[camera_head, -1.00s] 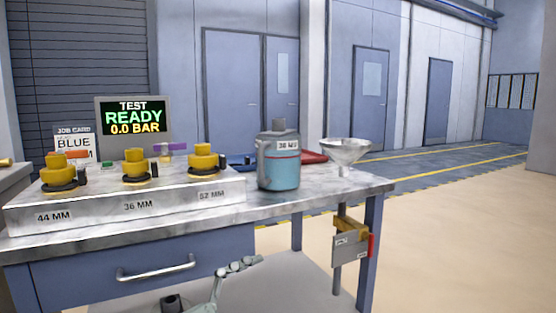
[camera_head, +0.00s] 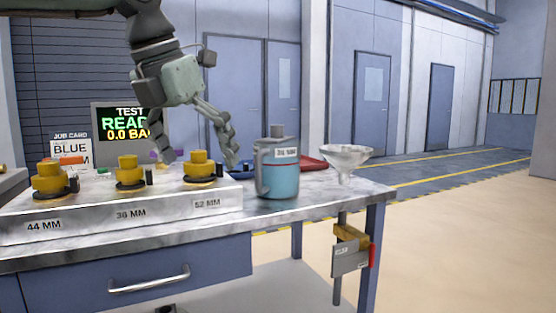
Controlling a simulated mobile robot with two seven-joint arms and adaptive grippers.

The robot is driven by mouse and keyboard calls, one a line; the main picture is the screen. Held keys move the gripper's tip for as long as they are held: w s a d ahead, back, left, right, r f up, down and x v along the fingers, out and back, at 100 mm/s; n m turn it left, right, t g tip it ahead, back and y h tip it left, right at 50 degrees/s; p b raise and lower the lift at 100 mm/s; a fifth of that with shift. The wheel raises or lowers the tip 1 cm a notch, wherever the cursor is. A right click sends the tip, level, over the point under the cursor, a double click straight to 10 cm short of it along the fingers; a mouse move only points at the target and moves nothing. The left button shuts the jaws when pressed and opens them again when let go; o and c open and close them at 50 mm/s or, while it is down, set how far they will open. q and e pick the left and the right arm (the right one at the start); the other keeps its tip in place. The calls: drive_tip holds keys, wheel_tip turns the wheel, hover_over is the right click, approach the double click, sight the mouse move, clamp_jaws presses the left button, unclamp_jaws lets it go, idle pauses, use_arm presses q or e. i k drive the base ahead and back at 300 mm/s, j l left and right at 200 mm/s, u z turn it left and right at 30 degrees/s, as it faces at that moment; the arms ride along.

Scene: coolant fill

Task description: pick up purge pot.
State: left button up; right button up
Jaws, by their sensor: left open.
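A grey and teal pot (camera_head: 277,172) with a short grey cap and a white label ending in MM stands upright on the right part of the workbench. It looks like the purge pot; the label number is hard to read. My left gripper (camera_head: 194,146) hangs from the upper left over the back of the bench, left of the pot. Its fingers are spread, empty and apart from the pot. The nearer finger ends just left of the pot in the picture. My right gripper is not in view.
A marble-topped block (camera_head: 120,211) marked 44, 36 and 52 MM carries yellow caps left of the pot. A test screen (camera_head: 103,125), partly hidden by my gripper, reads READY.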

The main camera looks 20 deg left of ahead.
sight(277, 158)
drive_tip(key=i, duration=0.9)
